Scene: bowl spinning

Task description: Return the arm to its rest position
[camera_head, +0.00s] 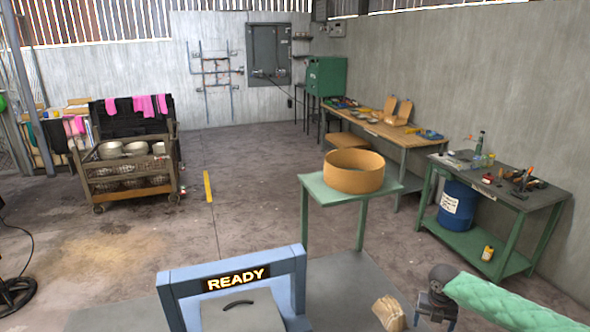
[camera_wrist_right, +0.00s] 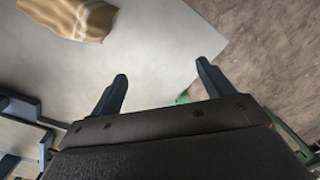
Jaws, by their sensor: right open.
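My right arm, in a pale green quilted sleeve (camera_head: 510,300), comes in from the lower right. Its gripper (camera_head: 434,318) is low in the head view, just right of a tan wooden piece (camera_head: 390,312). In the right wrist view the two dark fingers of my gripper (camera_wrist_right: 161,72) stand wide apart, with nothing between them. The tan piece (camera_wrist_right: 72,18) shows there at the top left, apart from the fingers, over a grey surface (camera_wrist_right: 155,35). My left gripper is not in view.
A blue frame with a lit READY sign (camera_head: 236,278) stands left of my gripper. Beyond is a green table (camera_head: 325,193) bearing a round tan bowl (camera_head: 354,172). A green-legged workbench (camera_head: 500,185) stands at the right, a cart (camera_head: 130,170) at the left. Open floor lies between.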

